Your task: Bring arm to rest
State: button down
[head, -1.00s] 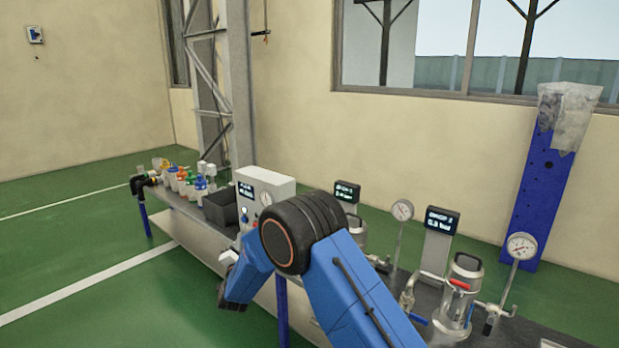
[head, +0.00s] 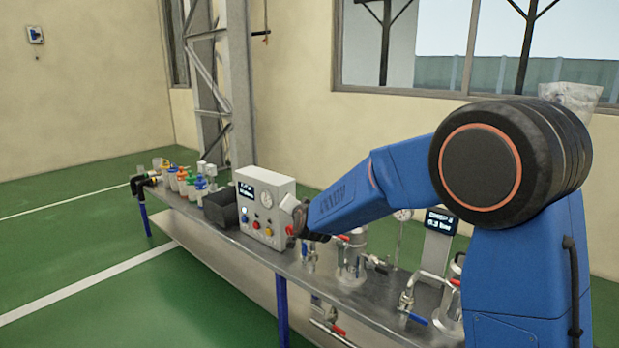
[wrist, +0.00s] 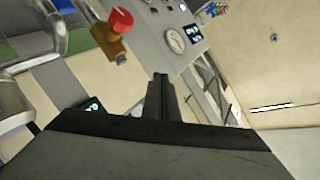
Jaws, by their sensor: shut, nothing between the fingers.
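My gripper (wrist: 160,80) is shut with its dark fingers together and nothing between them in the wrist view. It points toward the white control box, which has a round gauge and fills the upper middle (wrist: 188,32) of that view. In the head view my blue arm reaches left over the bench, with its elbow high at the right. The gripper itself is mostly hidden there behind the forearm's end, near the right side of the control box (head: 262,205). I cannot tell the exact gap between them.
The metal bench (head: 215,232) carries a dark bin (head: 220,208), several colour-capped bottles (head: 186,182), a clear vessel (head: 352,262) and a display post (head: 438,238). A red-knobbed brass valve (wrist: 118,28) is close in the wrist view. The green floor at left is clear.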

jog(key=s+d+r+n+g+h, duration=0.1)
jog(key=s+d+r+n+g, duration=0.1)
jog(key=s+d, duration=0.85)
jog(key=s+d+r+n+g, duration=0.2)
jog(key=s+d+g, duration=0.1)
jog(key=s+d, duration=0.8)
jog(key=s+d+f+g+h, duration=0.1)
jog(key=s+d, duration=0.3)
jog(key=s, duration=0.6)
jog(key=s+d+f+g+h, duration=0.1)
jog(key=s+d+f, duration=0.3)
jog(key=s, duration=0.7)
jog(key=s+d+f+n+g+h, duration=0.1)
jog(key=s+d, duration=0.4)
jog(key=s, duration=0.6)
notch_tip(320, 180, down, 2)
jog(key=shift+d+f+g, duration=0.1)
jog(key=shift+d+g, duration=0.1)
jog(key=shift+g, duration=0.7)
